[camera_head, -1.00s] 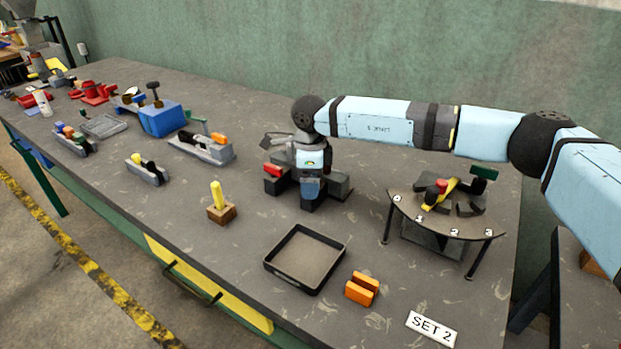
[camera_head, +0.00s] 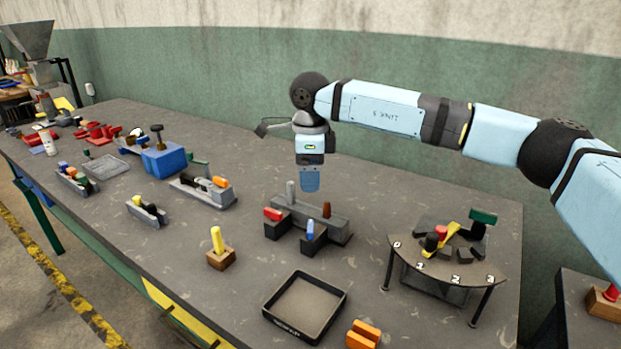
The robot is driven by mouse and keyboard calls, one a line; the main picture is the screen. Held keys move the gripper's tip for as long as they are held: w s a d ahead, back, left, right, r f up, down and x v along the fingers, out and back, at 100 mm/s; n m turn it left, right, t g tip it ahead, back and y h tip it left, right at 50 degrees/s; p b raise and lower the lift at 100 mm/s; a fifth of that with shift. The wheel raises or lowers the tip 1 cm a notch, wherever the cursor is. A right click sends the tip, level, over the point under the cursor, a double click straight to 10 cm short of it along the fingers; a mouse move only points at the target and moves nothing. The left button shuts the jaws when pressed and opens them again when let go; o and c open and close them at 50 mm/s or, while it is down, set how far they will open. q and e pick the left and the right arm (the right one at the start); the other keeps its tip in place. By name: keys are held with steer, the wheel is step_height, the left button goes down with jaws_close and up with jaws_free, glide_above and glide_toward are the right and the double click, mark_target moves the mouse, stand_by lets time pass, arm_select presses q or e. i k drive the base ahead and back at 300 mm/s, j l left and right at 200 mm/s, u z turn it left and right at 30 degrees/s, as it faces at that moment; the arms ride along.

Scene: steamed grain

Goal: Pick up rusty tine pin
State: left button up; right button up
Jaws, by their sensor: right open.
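The rusty tine pin looks to be the brown pin (camera_head: 326,210) standing at the right of the dark grey block holder (camera_head: 345,233) in the middle of the table. A grey pin (camera_head: 290,192), a red piece (camera_head: 273,214) and a blue piece (camera_head: 310,231) are also in or on the holder. My right gripper (camera_head: 309,186) points down above the holder, a little left of the brown pin and apart from it. It is open and appears empty; its fingertips look blue and small. My left gripper is out of view.
A black tray (camera_head: 270,308) and an orange block (camera_head: 363,334) lie in front. A yellow peg in a wooden block (camera_head: 221,258) stands to the left. A small curved stand (camera_head: 420,266) with coloured parts is at the right. Several fixtures line the table's far left.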

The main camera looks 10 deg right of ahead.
mark_target(327, 210)
steer(key=k, duration=1)
